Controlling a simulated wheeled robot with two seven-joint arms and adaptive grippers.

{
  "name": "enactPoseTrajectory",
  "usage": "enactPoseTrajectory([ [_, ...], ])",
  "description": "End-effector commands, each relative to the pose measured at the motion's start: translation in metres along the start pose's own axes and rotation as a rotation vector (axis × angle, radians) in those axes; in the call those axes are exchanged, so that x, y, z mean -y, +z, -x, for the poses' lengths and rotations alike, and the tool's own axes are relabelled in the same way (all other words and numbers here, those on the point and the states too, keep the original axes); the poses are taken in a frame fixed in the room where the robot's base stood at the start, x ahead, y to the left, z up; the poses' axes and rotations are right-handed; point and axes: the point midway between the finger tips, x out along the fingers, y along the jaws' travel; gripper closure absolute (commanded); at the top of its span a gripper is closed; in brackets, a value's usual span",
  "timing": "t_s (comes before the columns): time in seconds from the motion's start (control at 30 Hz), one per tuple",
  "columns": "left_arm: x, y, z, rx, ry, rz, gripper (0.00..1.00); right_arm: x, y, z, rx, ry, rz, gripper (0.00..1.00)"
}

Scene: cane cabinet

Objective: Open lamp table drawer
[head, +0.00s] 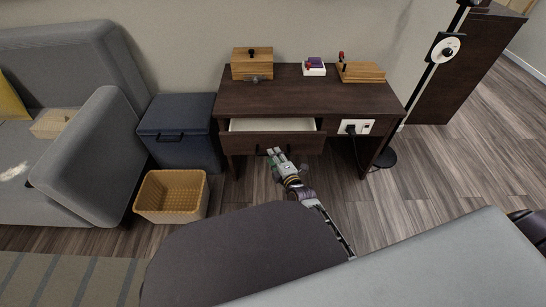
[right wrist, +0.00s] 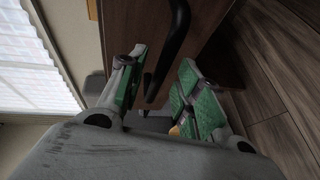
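The dark brown lamp table (head: 365,101) stands against the wall. Its drawer (head: 245,144) is partly open, and the pale inside (head: 270,125) shows. The drawer's dark handle (head: 270,151) is partly hidden by my right gripper (head: 276,155), which is at the drawer front. In the right wrist view the gripper (right wrist: 160,95) is open, with its green-padded fingers apart. The dark handle bar (right wrist: 178,40) reaches into the space between them; I cannot tell whether it touches a finger. My left gripper is not in view.
A wooden box (head: 252,68), a small purple-and-white box (head: 314,67) and a wooden block (head: 361,72) sit on the table. A wicker basket (head: 170,196) and a dark blue bin (head: 178,133) stand left. A lamp pole (head: 424,85) stands right.

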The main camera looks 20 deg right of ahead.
Motion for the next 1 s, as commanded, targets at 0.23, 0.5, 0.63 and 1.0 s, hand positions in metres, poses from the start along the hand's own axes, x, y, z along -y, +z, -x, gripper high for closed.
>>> enactPoseTrajectory([
  [0.23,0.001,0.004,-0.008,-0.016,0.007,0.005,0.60,0.001,0.000,-0.016,0.000,0.000,-0.002,0.66],
  [0.5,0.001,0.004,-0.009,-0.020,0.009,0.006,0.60,0.000,-0.001,-0.020,-0.001,0.000,-0.001,0.66],
  [0.63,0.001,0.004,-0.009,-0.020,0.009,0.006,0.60,0.000,-0.001,-0.019,-0.001,0.000,-0.001,0.66],
  [1.0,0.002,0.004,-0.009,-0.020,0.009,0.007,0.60,0.000,-0.001,-0.019,-0.001,0.000,-0.001,1.00],
])
